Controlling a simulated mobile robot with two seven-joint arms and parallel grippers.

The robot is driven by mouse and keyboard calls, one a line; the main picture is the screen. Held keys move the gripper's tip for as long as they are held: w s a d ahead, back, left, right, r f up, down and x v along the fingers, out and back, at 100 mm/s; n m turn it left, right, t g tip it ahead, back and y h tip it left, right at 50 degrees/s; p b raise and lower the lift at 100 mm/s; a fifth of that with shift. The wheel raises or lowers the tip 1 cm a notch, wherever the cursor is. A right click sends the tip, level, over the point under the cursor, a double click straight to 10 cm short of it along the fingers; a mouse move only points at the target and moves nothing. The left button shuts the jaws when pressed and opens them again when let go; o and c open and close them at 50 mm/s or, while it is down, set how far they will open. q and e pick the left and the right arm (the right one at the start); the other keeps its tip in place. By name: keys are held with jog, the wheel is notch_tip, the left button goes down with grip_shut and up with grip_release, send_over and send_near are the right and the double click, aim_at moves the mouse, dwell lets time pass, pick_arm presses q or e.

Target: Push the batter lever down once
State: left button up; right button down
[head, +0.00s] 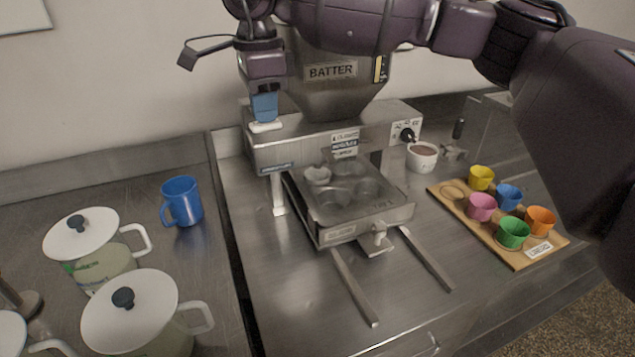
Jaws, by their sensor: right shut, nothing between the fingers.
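The batter machine's steel hopper (345,88) is labelled BATTER and stands above a steel housing. A small white pad (265,127) sticks out at the housing's top left; it looks like the lever's end, but I cannot be sure. My right gripper (265,108) comes in over the hopper and points down, shut and empty, its blue fingertips directly above the white pad. I cannot tell whether they touch it. A white post (278,192) shows below the housing's left side. A steel muffin tray (350,195) sits under the housing. My left gripper is not in view.
A blue mug (182,202) and lidded white pots (140,312) stand at the left. A white cup (422,156) stands right of the machine. A wooden board (520,258) holds several coloured cups. Two rails (352,288) extend forward from the tray; the counter around them is clear.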

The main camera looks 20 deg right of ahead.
aim_at(266, 127)
jog(key=shift+f, duration=0.75)
jog(key=shift+f+b, duration=0.4)
jog(key=shift+f, duration=0.55)
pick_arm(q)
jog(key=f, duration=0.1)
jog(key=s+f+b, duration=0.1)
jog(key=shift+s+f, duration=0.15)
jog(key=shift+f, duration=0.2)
pick_arm(e)
notch_tip(266, 127, down, 3)
jog(key=shift+f, duration=0.1)
